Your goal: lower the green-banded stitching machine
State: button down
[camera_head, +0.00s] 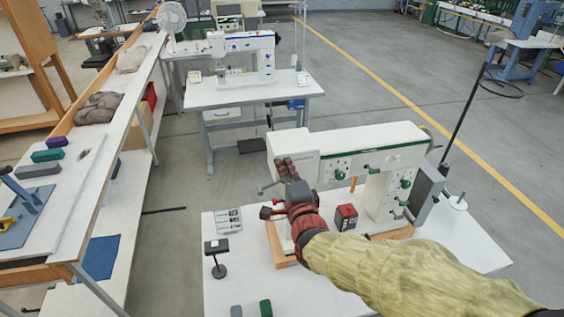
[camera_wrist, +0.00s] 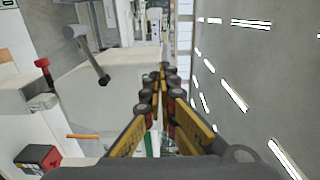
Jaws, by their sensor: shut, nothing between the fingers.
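The green-banded stitching machine (camera_head: 345,150) stands on the near white table, with a green stripe and green knobs on its pale body. Its wooden base edge (camera_head: 276,246) shows below. In the wrist view its pale body (camera_wrist: 115,85) fills the middle left. My gripper (camera_head: 284,165) is at the left end of the machine's upper arm, its fingers shut and empty. In the wrist view the fingertips (camera_wrist: 166,72) come together in front of the pale body; I cannot tell whether they touch it. My forearm and wrist hide part of the base and the lower left of the machine.
On the same table are a red and black box (camera_head: 346,216), a small tray (camera_head: 228,220), a black stand (camera_head: 216,256) and a green block (camera_head: 265,308). A thin dark pole (camera_head: 463,120) rises at the right. Another sewing table (camera_head: 240,93) stands behind.

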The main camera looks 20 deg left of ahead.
aim_at(278, 152)
jog(key=shift+x, duration=1)
jog(key=w+a, duration=0.1)
jog(key=w+r+b, duration=0.1)
jog(key=w, duration=0.1)
jog(key=w+a, duration=0.1)
jog(key=shift+w+a+r+b, duration=0.2)
jog(key=shift+a+r+b, duration=0.1)
jog(key=shift+b, duration=0.1)
jog(key=shift+s, duration=0.15)
jog(key=shift+d, duration=0.1)
